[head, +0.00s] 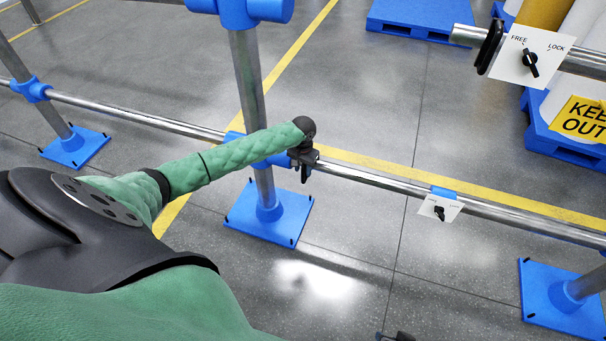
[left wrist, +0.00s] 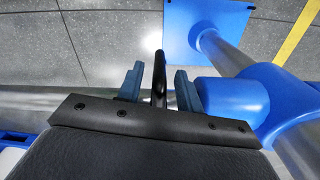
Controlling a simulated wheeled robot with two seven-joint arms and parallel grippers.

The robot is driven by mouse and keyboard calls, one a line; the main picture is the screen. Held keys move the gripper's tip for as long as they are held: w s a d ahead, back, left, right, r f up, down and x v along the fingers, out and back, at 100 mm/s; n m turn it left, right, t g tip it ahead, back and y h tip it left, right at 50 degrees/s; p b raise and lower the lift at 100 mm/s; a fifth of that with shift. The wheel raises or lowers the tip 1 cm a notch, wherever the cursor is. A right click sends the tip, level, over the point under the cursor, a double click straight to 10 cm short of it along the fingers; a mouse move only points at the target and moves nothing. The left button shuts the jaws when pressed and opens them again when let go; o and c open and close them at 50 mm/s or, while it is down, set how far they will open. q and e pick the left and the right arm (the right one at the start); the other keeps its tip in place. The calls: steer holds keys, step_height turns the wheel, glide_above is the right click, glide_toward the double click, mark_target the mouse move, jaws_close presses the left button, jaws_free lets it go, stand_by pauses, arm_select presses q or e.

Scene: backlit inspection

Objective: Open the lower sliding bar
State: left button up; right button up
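The lower sliding bar (head: 380,182) is a shiny metal tube crossing the middle of the head view at a slant, held by blue fittings. My left gripper (head: 303,158) is at this bar, just right of the blue post joint. In the left wrist view, a black upright handle (left wrist: 159,78) stands between the two fingers of my left gripper (left wrist: 158,88). The fingers are apart, with a visible gap on each side of the handle. A small white plate with a black knob (head: 440,211) hangs on the lower bar farther right; its lettering is too small to read.
An upper metal bar (head: 590,63) at top right carries a FREE/LOCK plate (head: 511,70) with a black knob and a black handle (head: 489,46). Blue post bases (head: 240,220) stand on the grey floor. A dark part at the bottom edge may be my right gripper (head: 396,337).

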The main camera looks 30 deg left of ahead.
arm_select(q)
steer(key=shift+f, duration=1.85)
steer(key=shift+c, duration=0.5)
jaws_close()
